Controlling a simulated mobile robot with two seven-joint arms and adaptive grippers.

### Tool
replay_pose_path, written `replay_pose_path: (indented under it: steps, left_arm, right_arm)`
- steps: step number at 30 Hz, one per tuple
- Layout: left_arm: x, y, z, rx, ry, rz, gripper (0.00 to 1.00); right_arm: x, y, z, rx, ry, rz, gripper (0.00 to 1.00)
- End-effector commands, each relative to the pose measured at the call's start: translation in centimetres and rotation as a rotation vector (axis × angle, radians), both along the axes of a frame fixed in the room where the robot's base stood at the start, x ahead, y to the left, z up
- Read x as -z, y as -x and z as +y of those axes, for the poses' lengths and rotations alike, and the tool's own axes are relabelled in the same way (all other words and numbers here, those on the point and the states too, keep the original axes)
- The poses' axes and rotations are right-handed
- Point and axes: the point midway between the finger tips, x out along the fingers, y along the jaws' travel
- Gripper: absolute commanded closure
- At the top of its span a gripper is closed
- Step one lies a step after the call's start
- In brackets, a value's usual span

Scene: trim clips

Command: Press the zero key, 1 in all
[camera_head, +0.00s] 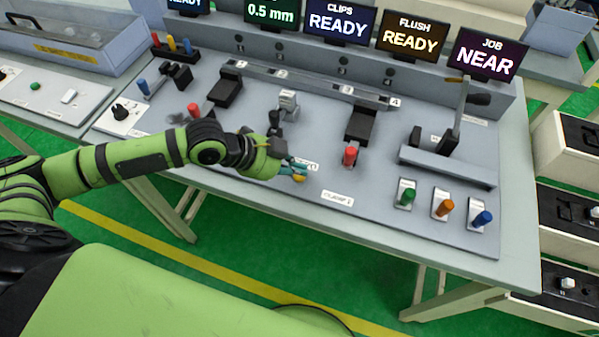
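My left gripper (298,171) reaches in from the left, low over the front middle of the grey panel (400,222). Its teal and yellow fingertips are beside a small white label (310,164) too small to read. I cannot tell whether the fingers are apart or touch the panel. No key can be made out as the zero key; the gripper and forearm cover part of the panel there. The green display (271,13) reads 0.5 mm. My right gripper is not in view.
A lever stand (450,140) and green, orange and blue knobs (443,208) are at the right. Screens along the back read READY, and the job screen (487,55) reads NEAR.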

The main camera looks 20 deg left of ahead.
Motion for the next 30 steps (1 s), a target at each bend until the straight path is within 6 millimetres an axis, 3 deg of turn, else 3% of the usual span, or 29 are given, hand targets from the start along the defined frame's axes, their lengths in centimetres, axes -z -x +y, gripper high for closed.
replay_pose_path:
  steps: [30]
  left_arm:
    - [0.97,0.02,0.01,-0.001,-0.001,0.001,1.00]
  right_arm:
    - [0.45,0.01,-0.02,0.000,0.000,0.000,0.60]
